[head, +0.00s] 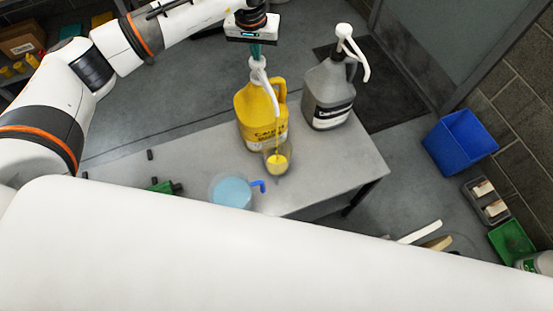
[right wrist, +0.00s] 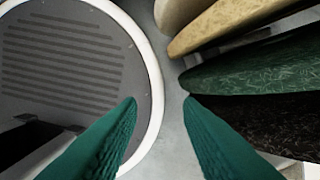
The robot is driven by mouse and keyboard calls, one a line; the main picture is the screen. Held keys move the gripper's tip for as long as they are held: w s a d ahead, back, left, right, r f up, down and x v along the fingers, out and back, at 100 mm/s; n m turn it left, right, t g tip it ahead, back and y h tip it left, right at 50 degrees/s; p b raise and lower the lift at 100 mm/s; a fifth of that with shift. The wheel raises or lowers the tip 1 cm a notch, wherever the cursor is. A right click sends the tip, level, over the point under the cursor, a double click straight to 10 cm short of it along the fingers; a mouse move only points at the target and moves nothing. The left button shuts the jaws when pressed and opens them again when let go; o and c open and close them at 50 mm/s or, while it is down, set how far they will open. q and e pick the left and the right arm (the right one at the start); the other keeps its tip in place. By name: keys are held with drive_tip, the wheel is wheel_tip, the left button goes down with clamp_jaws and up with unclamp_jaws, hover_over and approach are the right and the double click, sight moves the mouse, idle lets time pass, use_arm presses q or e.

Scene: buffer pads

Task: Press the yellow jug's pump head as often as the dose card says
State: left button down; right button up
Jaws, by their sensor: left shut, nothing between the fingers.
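The yellow jug (head: 250,122) stands on the grey table, with a white pump head (head: 257,64) and a long spout bending down to the right. My left gripper (head: 256,50) is shut and empty, pointing down at the top of the pump head. I cannot tell whether the fingertips touch it. A clear cup (head: 277,160) with yellow liquid stands under the spout, with what looks like a thin yellow stream above it. I cannot make out a dose card. My right gripper (right wrist: 161,99) shows in the right wrist view, fingers apart, with nothing between them.
A grey jug (head: 325,95) with its own white pump stands right of the yellow one. A container of light blue liquid (head: 230,192) and a green item (head: 160,187) are near the table's front. A blue bin (head: 460,140) is on the floor. Dark and tan slabs (right wrist: 245,80) are beside my right gripper.

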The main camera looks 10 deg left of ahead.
use_arm(q)
drive_tip(key=shift+s+r+p, duration=0.1)
drive_tip(key=shift+r+p, duration=0.4)
drive_tip(key=shift+r, duration=0.1)
drive_tip(key=shift+w+p+v, duration=0.15)
drive_tip(key=shift+p+v, duration=0.1)
drive_tip(key=shift+v, duration=0.45)
drive_tip(key=shift+w+p+v, duration=0.15)
drive_tip(key=shift+p+v, duration=0.05)
drive_tip(key=shift+v, duration=0.45)
drive_tip(key=shift+r, duration=0.15)
drive_tip(key=shift+s+b+x, duration=0.25)
drive_tip(key=shift+b+x, duration=0.8)
drive_tip(key=shift+x, duration=0.15)
drive_tip(key=shift+s+b+x, duration=0.25)
drive_tip(key=shift+b+x, duration=0.75)
drive_tip(key=shift+x, duration=0.15)
drive_tip(key=shift+r+p, duration=0.35)
drive_tip(key=shift+r, duration=0.1)
drive_tip(key=shift+w+p+v, duration=0.2)
drive_tip(key=shift+p+v, duration=0.1)
drive_tip(key=shift+v, duration=0.55)
drive_tip(key=shift+w+p+v, duration=0.15)
drive_tip(key=shift+p+v, duration=0.15)
drive_tip(key=shift+v, duration=0.55)
drive_tip(key=shift+r, duration=0.1)
